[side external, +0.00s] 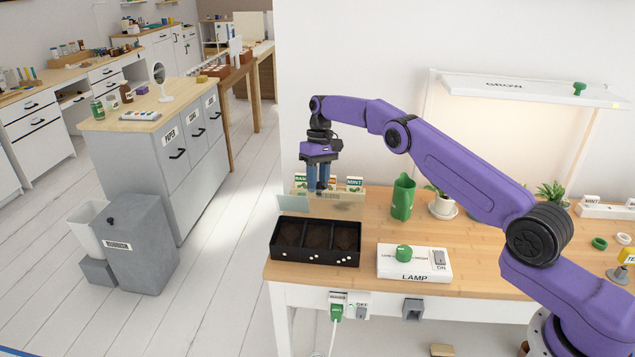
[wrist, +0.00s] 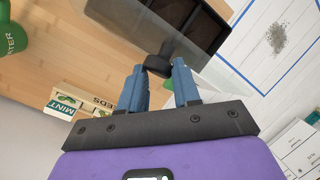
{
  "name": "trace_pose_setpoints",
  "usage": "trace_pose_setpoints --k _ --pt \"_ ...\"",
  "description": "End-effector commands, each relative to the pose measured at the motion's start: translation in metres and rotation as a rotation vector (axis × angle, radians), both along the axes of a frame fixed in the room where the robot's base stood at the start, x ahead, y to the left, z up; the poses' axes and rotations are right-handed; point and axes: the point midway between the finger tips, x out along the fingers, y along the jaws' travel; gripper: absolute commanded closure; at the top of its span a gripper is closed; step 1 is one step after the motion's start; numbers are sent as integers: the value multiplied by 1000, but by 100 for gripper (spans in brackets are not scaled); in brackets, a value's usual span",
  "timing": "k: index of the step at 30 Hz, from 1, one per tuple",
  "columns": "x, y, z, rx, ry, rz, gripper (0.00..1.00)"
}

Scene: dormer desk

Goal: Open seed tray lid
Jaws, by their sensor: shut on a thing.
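The black seed tray (side external: 315,262) stands at the left front of the desk, with dark soil in its three compartments. Its clear lid (side external: 345,207) is raised and stands tilted up at the tray's back side, with the compartments uncovered. My gripper (side external: 318,188) is above and behind the tray, its blue fingers pointing down at the lid. In the wrist view, my gripper (wrist: 158,70) is shut on the lid's black knob (wrist: 158,65). The tray (wrist: 190,28) shows just beyond the knob. The fingers partly hide the lid there.
A seed box with a MINT packet (side external: 355,184) stands behind the lid. A green watering can (side external: 402,197) and a potted plant (side external: 442,207) stand to the right. The white lamp switch box (side external: 415,265) is right of the tray. The desk's left edge is close by.

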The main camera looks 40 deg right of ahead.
Motion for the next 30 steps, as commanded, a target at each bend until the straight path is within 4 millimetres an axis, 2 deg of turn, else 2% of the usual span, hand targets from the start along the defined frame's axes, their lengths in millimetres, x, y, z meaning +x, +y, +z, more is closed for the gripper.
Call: trace_pose_setpoints --k 1,16,17,18,19,30 --pt "-2 -17 -9 -17 17 -19 100" --pt "-2 -17 -9 -17 20 -19 100" --pt "-2 -17 -9 -16 20 -19 59" --pt "-2 -17 -9 -16 20 -19 46" --pt "-3 -17 -9 -16 20 -19 41" --pt "-2 -12 -8 -15 19 -12 41"
